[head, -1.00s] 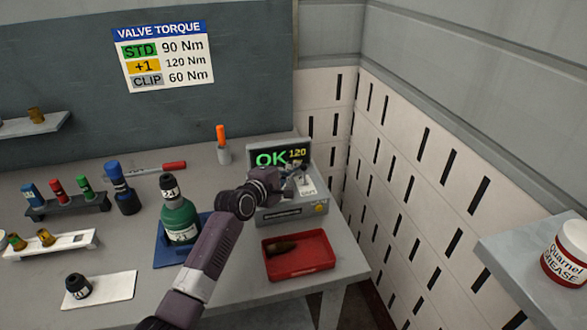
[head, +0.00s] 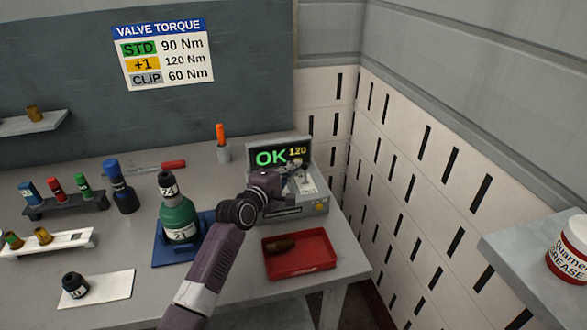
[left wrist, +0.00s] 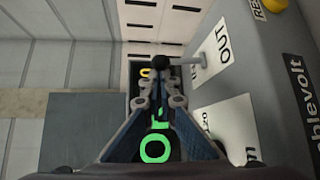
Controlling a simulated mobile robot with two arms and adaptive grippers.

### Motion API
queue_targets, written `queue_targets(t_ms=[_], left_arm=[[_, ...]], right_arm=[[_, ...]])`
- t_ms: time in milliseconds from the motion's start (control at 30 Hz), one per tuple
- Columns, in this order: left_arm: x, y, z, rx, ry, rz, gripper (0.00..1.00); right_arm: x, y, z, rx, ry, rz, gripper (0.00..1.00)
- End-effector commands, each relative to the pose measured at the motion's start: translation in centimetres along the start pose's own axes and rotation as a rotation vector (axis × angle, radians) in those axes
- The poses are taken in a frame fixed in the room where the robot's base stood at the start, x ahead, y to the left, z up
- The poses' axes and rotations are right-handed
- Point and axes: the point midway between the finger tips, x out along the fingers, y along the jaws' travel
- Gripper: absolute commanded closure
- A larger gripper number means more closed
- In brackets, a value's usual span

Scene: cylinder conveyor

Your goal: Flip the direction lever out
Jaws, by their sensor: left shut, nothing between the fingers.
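The direction lever shows in the left wrist view as a grey rod with a black ball knob (left wrist: 161,62). The rod comes from a white plate marked OUT (left wrist: 224,44) on the grey torque unit (head: 300,208). My left gripper (left wrist: 160,76) is shut and empty, its fingertips at the knob; I cannot tell whether they touch it. In the head view my left gripper (head: 294,172) is over the unit's top, in front of its display (head: 280,156), which reads OK 120. The lever is too small and covered there to read its position. My right gripper is not in view.
A green bottle (head: 178,218) stands on a blue base left of my forearm. A red tray (head: 318,252) with a brown part lies in front of the unit. An orange-handled tool (head: 220,134) stands in a cup behind. A wall is close on the right.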

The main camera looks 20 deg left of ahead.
Motion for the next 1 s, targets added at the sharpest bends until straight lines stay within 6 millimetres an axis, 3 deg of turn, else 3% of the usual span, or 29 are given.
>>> queue_targets(t_ms=[133, 833, 1000], left_arm=[[-0.5, -0.5, 0.5, 0.092, -0.001, 0.09, 1.0], [-1.9, -0.6, 1.7, 0.084, -0.002, 0.087, 1.0], [-3.5, -0.8, 1.7, 0.083, -0.001, 0.086, 1.0]], right_arm=[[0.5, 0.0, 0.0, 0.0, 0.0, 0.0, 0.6], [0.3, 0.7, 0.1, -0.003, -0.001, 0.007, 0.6], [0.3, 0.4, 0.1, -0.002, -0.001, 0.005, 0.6]])
